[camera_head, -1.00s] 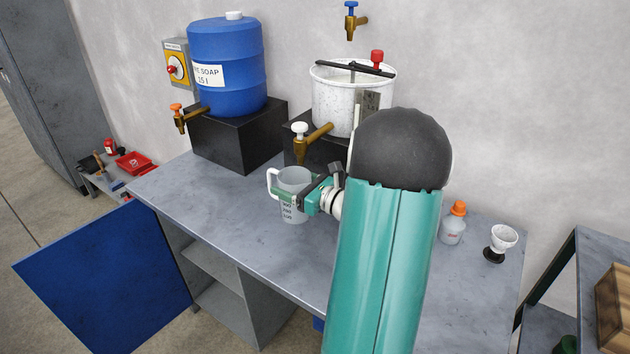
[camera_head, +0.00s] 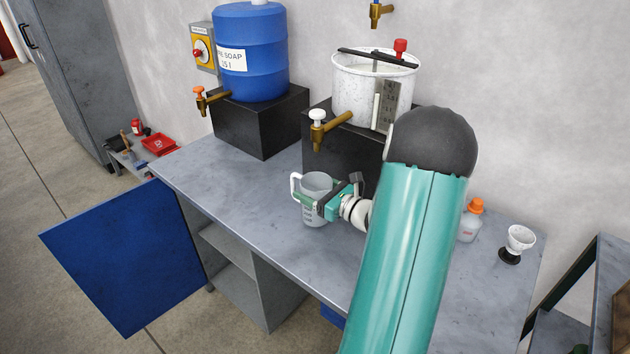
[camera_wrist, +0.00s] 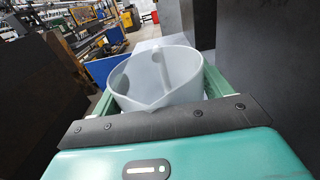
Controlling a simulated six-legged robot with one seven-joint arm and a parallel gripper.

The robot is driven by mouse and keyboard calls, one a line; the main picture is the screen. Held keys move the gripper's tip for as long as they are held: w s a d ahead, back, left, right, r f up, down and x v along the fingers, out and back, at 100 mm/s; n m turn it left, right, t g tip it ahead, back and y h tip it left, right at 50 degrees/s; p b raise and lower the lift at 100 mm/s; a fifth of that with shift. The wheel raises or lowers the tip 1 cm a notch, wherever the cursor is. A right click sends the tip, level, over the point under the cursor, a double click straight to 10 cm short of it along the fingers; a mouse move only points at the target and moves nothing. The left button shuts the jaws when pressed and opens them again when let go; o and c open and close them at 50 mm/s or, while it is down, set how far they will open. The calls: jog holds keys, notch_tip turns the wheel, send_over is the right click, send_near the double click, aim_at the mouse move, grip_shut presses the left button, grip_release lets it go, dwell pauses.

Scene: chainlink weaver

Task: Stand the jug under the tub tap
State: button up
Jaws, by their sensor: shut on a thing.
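The jug (camera_head: 316,186) is a translucent grey-white measuring jug with a white handle on its left and dark markings. My gripper (camera_head: 318,203) is shut around its body from the right. In the wrist view the jug (camera_wrist: 155,75) sits upright between the green fingers, its open mouth showing and looking empty. The white tub (camera_head: 350,85) stands on a black block at the back, with a brass, white-knobbed tub tap (camera_head: 325,129) sticking out in front. The jug is below and in front of this tap in the picture. I cannot tell whether its base touches the bench.
The grey bench (camera_head: 240,205) is clear left of the jug. A blue soap drum (camera_head: 252,60) with an orange-knobbed tap stands on a black block (camera_head: 260,125). An orange-capped bottle (camera_head: 469,222) and a white cup (camera_head: 519,240) stand right. A blue door (camera_head: 125,255) hangs open in front.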

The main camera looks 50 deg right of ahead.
jog(key=shift+f, duration=0.35)
jog(key=shift+d+f, duration=0.1)
jog(key=shift+f, duration=0.45)
jog(key=o, duration=1.1)
jog(key=shift+c, duration=0.2)
jog(key=shift+s, duration=0.1)
